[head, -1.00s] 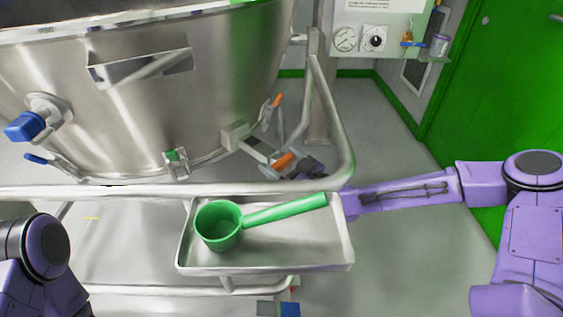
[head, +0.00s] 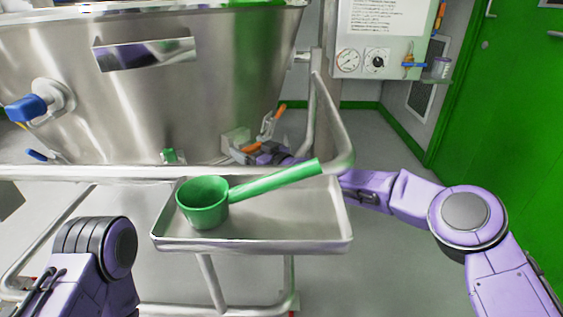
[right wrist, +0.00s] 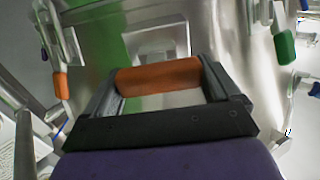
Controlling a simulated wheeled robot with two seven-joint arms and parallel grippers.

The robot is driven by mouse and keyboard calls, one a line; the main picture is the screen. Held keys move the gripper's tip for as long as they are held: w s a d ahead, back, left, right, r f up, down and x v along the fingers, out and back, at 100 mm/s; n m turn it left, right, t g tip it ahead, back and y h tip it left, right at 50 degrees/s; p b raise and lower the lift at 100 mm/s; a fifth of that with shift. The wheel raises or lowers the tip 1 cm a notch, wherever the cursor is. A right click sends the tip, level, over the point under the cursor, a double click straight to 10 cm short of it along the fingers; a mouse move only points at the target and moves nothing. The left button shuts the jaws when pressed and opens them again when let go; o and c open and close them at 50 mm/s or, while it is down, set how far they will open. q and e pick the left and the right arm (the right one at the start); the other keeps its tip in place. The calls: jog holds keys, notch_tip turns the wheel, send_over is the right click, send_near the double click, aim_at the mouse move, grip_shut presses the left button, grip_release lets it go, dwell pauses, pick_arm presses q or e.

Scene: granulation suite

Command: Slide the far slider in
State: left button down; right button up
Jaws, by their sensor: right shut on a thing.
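A slider with an orange handle (head: 250,148) sits low on the right side of the steel vessel, by a pale metal block (head: 235,137). The handle is close to the block, with little of the slider's bar showing. My right gripper (head: 264,151) reaches under the rail and is shut on this handle. In the right wrist view the orange handle (right wrist: 160,77) lies crosswise between the two dark fingers of my right gripper (right wrist: 160,88). My left arm shows at the lower left, but its gripper is out of view.
A second orange-tipped lever (head: 281,109) stands behind; an orange grip (right wrist: 60,85) shows left in the wrist view. The steel rail (head: 90,173) and a tray (head: 290,232) with a green scoop (head: 203,203) are in front. Floor is free at right.

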jog(key=shift+w+a+r, duration=0.1)
jog(key=shift+w+a, duration=0.05)
jog(key=shift+a, duration=0.1)
jog(key=shift+r, duration=0.2)
jog(key=o, duration=1.2)
jog(key=shift+a, duration=0.1)
jog(key=shift+a+f, duration=0.1)
jog(key=shift+s+d, duration=0.2)
jog(key=shift+d, duration=0.3)
jog(key=p+v, duration=0.3)
jog(key=v, duration=0.6)
jog(key=shift+s+d, duration=0.1)
jog(key=shift+s, duration=0.2)
